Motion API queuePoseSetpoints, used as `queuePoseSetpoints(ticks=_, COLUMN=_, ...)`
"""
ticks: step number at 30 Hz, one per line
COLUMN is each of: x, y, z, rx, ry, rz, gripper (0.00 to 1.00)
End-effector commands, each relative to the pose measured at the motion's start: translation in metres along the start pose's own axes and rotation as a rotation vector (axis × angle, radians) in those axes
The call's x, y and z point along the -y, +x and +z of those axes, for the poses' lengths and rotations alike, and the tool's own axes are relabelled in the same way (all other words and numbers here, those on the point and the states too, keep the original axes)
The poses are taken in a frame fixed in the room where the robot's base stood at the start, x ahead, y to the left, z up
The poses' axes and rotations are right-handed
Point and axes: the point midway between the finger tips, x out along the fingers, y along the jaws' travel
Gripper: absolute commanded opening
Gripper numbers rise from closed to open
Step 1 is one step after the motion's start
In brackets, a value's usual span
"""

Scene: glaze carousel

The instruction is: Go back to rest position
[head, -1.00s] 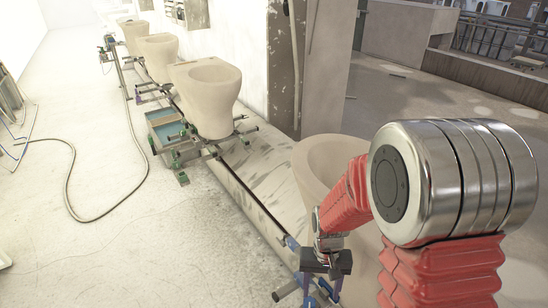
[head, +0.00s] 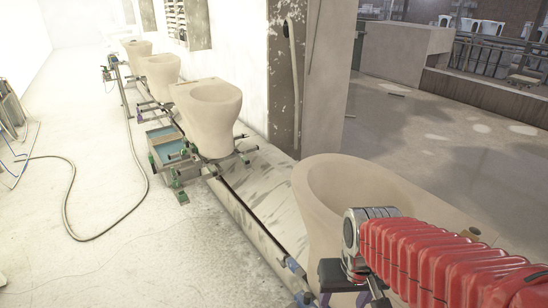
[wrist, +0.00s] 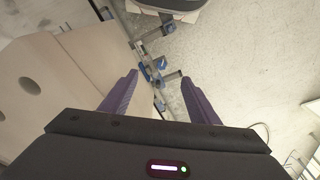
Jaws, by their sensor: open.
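My gripper (wrist: 160,100) is open in the wrist view, with two purple fingers spread apart and nothing between them. In the head view my gripper (head: 345,298) shows at the lower right, in front of the nearest beige toilet bowl (head: 345,185); its fingertips are partly cut off by the frame's lower edge. In the wrist view a beige ceramic body with round holes (wrist: 30,85) fills the left side, beside the left finger. I cannot tell whether they touch.
More unglazed toilets (head: 212,115) stand in a row on a rail (head: 250,220) with green and blue fittings. A blue-lined tray (head: 170,150) sits beside the rail. A hose (head: 68,200) loops over the pale floor at left, which is otherwise largely clear.

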Motion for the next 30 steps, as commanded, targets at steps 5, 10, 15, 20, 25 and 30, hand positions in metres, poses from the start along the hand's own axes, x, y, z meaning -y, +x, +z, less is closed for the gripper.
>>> queuePoseSetpoints(ticks=5, x=-0.003, y=-0.027, z=0.01, rx=-0.072, ry=-0.004, rz=0.001, gripper=0.55)
queuePoseSetpoints(ticks=10, x=-0.004, y=-0.05, z=0.018, rx=-0.144, ry=-0.002, rz=0.002, gripper=0.55)
queuePoseSetpoints(ticks=15, x=-0.006, y=-0.074, z=0.024, rx=-0.231, ry=0.005, rz=0.003, gripper=0.55)
queuePoseSetpoints(ticks=20, x=-0.008, y=-0.096, z=0.028, rx=-0.313, ry=0.012, rz=0.005, gripper=0.55)
queuePoseSetpoints(ticks=25, x=-0.009, y=-0.11, z=0.029, rx=-0.363, ry=0.016, rz=0.007, gripper=0.55)
queuePoseSetpoints(ticks=30, x=-0.01, y=-0.112, z=0.029, rx=-0.367, ry=0.018, rz=0.008, gripper=0.55)
